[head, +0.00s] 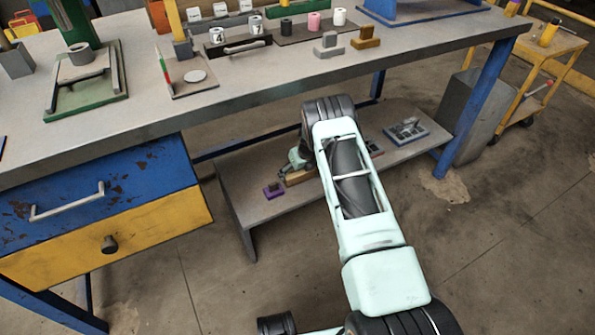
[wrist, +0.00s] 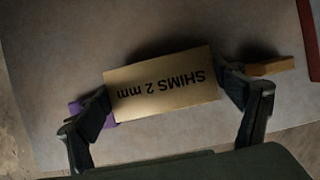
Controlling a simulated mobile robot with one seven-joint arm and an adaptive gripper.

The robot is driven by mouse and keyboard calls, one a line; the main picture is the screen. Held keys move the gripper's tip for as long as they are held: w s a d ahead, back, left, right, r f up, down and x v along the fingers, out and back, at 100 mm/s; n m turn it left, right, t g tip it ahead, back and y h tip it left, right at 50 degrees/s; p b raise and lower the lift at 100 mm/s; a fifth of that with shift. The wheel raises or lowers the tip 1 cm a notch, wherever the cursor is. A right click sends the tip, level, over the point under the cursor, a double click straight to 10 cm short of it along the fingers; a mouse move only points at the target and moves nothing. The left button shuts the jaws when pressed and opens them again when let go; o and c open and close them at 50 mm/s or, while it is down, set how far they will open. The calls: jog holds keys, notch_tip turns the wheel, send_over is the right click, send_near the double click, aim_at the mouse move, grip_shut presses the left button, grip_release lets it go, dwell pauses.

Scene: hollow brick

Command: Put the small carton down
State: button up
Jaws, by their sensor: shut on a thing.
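The small carton (wrist: 160,86) is a tan box printed "SHIMS 2 mm", lying upside down to the wrist view. My gripper (wrist: 163,84) is shut on it, one finger at each short end. The carton is over the grey low shelf (wrist: 60,50), with dark shadow beside it. I cannot tell whether it touches the shelf.
A purple block (head: 273,190) lies left of the carton, partly behind a finger in the wrist view (wrist: 75,107). An orange-brown piece (wrist: 270,67) lies close to the right finger. The workbench top (head: 150,110) overhangs behind.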

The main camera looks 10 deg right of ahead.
jog(key=shift+f+b, duration=0.5)
jog(key=o, duration=1.5)
jog(key=shift+r, duration=0.1)
jog(key=v, duration=1.2)
jog(key=shift+d, duration=0.1)
